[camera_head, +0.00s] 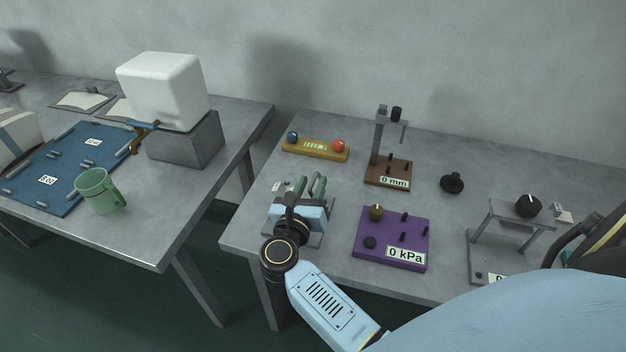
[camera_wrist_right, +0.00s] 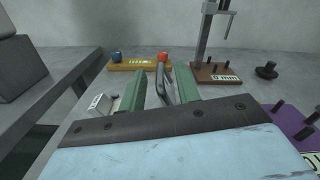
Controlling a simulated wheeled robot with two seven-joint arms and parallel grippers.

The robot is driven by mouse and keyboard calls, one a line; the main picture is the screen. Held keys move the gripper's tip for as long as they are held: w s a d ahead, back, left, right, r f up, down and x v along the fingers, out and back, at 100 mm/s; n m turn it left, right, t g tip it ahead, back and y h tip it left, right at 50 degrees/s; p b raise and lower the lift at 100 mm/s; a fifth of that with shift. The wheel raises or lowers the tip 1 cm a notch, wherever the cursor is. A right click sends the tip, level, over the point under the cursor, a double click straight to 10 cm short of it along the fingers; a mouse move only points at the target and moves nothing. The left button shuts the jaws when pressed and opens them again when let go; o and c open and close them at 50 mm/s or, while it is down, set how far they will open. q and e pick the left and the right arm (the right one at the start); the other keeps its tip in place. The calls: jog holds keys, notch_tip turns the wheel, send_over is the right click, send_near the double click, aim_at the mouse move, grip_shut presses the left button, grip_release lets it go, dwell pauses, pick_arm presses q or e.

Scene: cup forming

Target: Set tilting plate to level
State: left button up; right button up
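A grey plate-like fixture (camera_head: 272,230) sits at the left front of the right-hand table, mostly hidden under my right gripper. I cannot tell its tilt, nor be sure it is the tilting plate. My right gripper (camera_head: 312,186) is over it, with green fingers pointing toward the wall. In the right wrist view the fingers (camera_wrist_right: 160,88) are apart, with a bent grey rod (camera_wrist_right: 161,84) between them. I cannot tell whether a finger touches the rod. A small light metal part (camera_wrist_right: 98,103) shows left of the fingers. My left gripper is not in view.
A yellow base (camera_head: 315,149) with blue and red balls lies behind. A brown stand (camera_head: 387,174) reading 0 mm and a purple box (camera_head: 391,236) reading 0 kPa are to the right. A grey knob stand (camera_head: 512,222) is farther right. A green mug (camera_head: 98,190) stands on the left table.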

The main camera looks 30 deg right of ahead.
jog(key=shift+x, duration=0.8)
grip_shut()
